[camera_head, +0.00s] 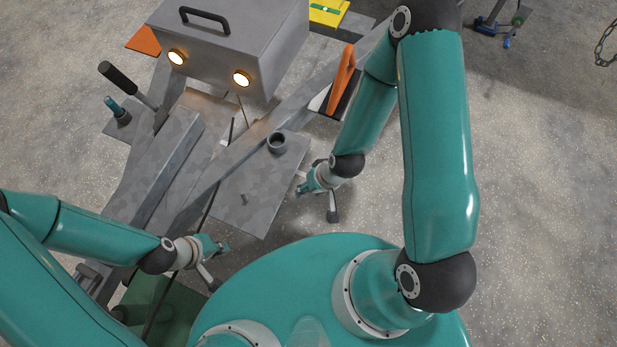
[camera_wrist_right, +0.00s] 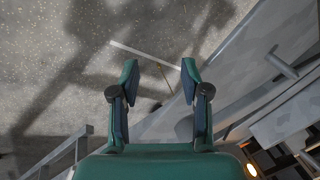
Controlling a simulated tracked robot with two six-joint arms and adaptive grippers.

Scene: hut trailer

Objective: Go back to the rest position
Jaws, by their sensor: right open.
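My left gripper (camera_head: 222,248) is at the lower left of the head view, at the near edge of the grey metal trailer plate (camera_head: 232,205). Its jaws are too small there to tell open from shut. My right gripper (camera_head: 304,189) hangs at the right side of that plate, with the arm coming down from the upper right. In the right wrist view its two fingers (camera_wrist_right: 158,75) are spread apart with nothing between them, and the speckled floor shows beyond.
A grey box (camera_head: 240,45) with two lit lamps and a black handle stands behind the plate. An orange wedge (camera_head: 342,78) is near my right arm.

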